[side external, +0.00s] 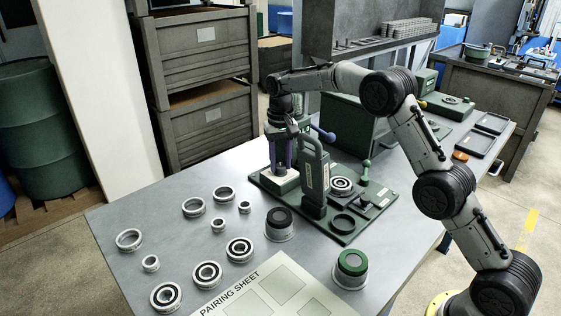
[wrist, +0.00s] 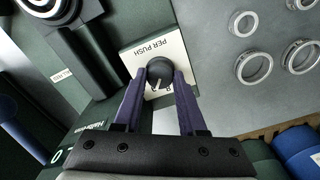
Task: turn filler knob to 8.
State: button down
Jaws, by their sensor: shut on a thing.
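The filler knob (wrist: 160,70) is a round dark knob with a pale pointer mark, on a white plate (wrist: 132,58) that reads "PER PUSH". My gripper (wrist: 160,82) points at the plate. Its two purple fingers stand on either side of the knob and are shut on it. Parts of the plate's scale are hidden by the fingers, so I cannot read the number the pointer faces. In the side view my gripper (side external: 281,165) reaches down over the white-topped filler box (side external: 281,186) on the green machine base (side external: 350,233). The knob is hidden there.
A dark green upright handle (side external: 315,175) stands close to the right of my gripper. Several metal rings and bearings (side external: 207,274) lie on the table, with two cups (side external: 350,268) and a pairing sheet (side external: 262,290) in front.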

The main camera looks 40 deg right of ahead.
aim_at(280, 165)
jog(key=n, duration=0.3)
jog(key=shift+n, duration=0.4)
jog(key=shift+r+n, duration=0.1)
jog(key=shift+n, duration=1.8)
jog(key=shift+c, duration=2.3)
grip_release()
notch_tip(280, 165, up, 14)
